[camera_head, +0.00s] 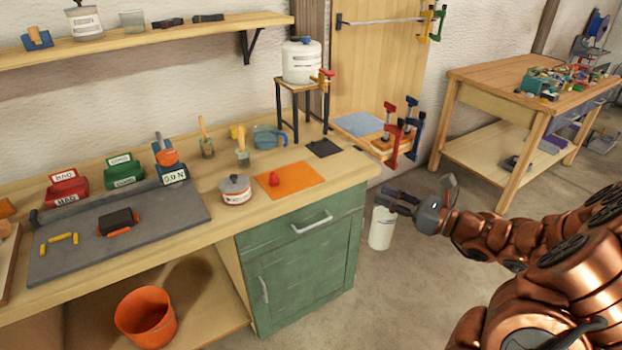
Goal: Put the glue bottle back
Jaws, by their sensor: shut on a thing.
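My gripper (396,200) is at the right of the green cabinet, out over the floor beyond the bench's right end. It is shut on a white cylinder, which looks like the glue bottle (381,230). The bottle hangs upright below the jaws, and its top is hidden by them. No label shows on it.
The bench holds an orange mat (288,181) with a small red piece (274,179), a round tin (235,189), red and green boxes and a grey tray (165,213). A white tank (302,62) stands on a small stand. A second table (480,120) is behind right.

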